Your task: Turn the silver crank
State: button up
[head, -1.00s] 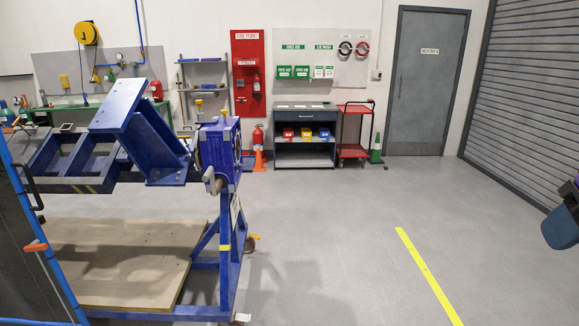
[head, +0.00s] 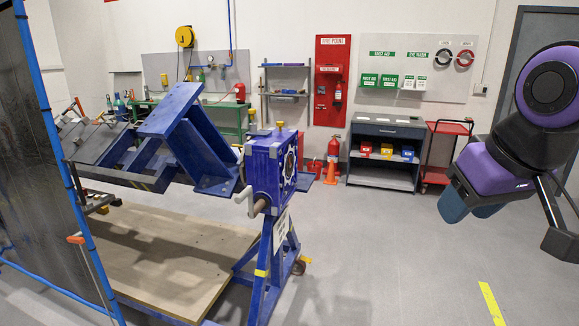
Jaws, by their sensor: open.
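The silver crank (head: 248,202) sits on the near face of the blue gearbox (head: 268,172) of the rotary jig. Its arm and grip show at the lower left of the box, and nothing touches it. The jig carries a tilted blue frame (head: 175,135) to the left of the gearbox. My gripper (head: 471,214) is at the right of the head view, below a purple and black arm link. Its dark blue fingers point down, apart and empty, well to the right of the crank.
A dark screen with a blue pole frame (head: 55,150) stands at the near left. A wooden board (head: 165,260) lies under the jig. A grey cabinet (head: 385,130), red trolley (head: 436,160) and orange cone (head: 331,173) stand at the back. Floor right of the jig is clear.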

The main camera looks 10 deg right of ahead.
aim_at(253, 211)
jog(key=l, duration=0.1)
jog(key=i+j+u, duration=0.1)
jog(key=i+j, duration=0.25)
jog(key=i+j+u, duration=0.15)
jog(key=i+j, duration=0.15)
jog(key=i, duration=0.25)
